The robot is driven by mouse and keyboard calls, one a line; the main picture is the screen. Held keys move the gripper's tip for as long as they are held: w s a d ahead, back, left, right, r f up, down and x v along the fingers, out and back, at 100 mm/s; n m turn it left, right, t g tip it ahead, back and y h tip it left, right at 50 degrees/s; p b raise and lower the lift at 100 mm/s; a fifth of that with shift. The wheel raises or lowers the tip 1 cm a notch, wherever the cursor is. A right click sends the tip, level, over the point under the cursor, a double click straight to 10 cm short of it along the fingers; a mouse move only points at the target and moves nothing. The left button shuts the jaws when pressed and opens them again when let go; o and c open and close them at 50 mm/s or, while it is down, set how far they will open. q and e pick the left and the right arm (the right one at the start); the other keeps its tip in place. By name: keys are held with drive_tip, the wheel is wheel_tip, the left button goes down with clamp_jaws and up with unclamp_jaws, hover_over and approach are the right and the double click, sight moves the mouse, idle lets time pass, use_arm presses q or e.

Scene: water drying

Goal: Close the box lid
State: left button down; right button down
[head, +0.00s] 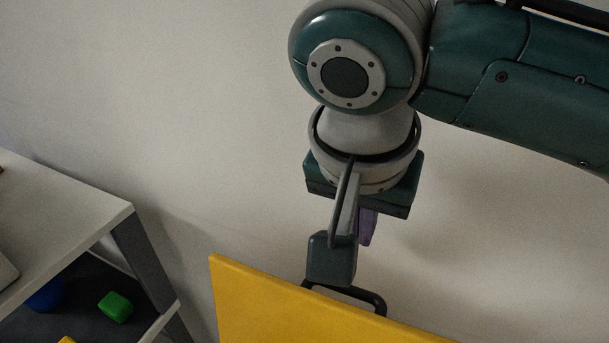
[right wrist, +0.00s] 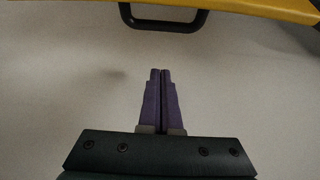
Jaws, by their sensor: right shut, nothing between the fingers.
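A yellow panel (head: 270,300), which looks like the box lid, stands raised at the bottom of the head view, with a black handle (head: 372,297) at its upper edge. The rest of the box is out of view. My right gripper (head: 366,240) points down above the panel, partly hidden behind a part of my wrist. In the right wrist view, my purple fingers (right wrist: 161,72) are shut with nothing between them. The yellow panel's edge (right wrist: 70,12) and the handle (right wrist: 165,25) lie ahead of the fingertips, with a visible gap. My left gripper is not in view.
A white-topped table or shelf (head: 70,215) stands at the left. Its dark lower shelf (head: 85,290) holds a green block (head: 115,306), a blue object (head: 46,296) and a bit of yellow. A plain pale wall fills the background.

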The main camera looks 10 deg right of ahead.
drive_tip(key=shift+s+a+f+p, duration=0.4)
drive_tip(key=shift+s+f+p, duration=0.15)
drive_tip(key=shift+f, duration=0.2)
drive_tip(key=shift+s+a+f+p, duration=0.45)
drive_tip(key=shift+s+f, duration=0.15)
drive_tip(key=shift+f, duration=0.15)
